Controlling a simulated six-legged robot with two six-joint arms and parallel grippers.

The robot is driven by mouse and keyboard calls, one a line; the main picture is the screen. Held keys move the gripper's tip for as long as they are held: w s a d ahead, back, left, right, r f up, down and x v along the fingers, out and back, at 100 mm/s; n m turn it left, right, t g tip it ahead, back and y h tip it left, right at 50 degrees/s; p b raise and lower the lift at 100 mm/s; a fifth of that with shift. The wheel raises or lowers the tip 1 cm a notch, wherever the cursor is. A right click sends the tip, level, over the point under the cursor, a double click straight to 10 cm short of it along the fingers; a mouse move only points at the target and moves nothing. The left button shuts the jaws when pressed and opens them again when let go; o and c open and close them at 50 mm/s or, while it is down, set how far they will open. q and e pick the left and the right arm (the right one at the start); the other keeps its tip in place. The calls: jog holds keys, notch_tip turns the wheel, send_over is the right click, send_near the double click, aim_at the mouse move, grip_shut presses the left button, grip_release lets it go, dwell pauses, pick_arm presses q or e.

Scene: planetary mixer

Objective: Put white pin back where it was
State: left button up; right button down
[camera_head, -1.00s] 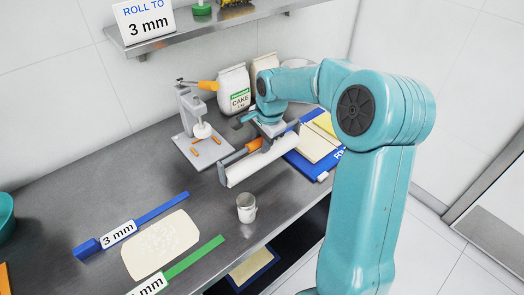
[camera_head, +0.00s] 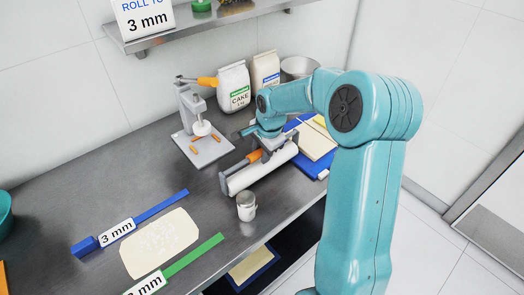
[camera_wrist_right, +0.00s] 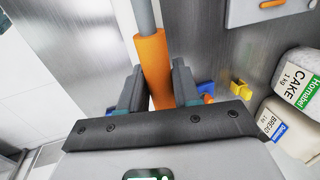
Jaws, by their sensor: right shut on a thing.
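The white pin (camera_head: 264,171) is a white roller in a grey frame with an orange grip (camera_head: 252,158) alongside it. It is over the right part of the steel counter; I cannot tell whether it touches the counter. My right gripper (camera_head: 263,147) is shut on the orange grip. In the right wrist view the orange grip (camera_wrist_right: 153,62) sits between the two dark fingers of my right gripper (camera_wrist_right: 159,88), with a grey bar running on from it. The white roller is not seen there. My left gripper is not in view.
A small metal shaker (camera_head: 246,207) stands close in front of the pin. A grey press (camera_head: 193,113) stands behind left. Flat dough (camera_head: 160,243) lies between blue (camera_head: 160,206) and green (camera_head: 195,256) strips.

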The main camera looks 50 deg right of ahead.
aim_at(267, 171)
jog(key=shift+r, duration=0.1)
jog(key=c, duration=0.8)
grip_release()
jog(key=shift+r, duration=0.15)
jog(key=p+v, duration=0.1)
jog(key=v, duration=1.1)
jog(key=shift+r, duration=0.4)
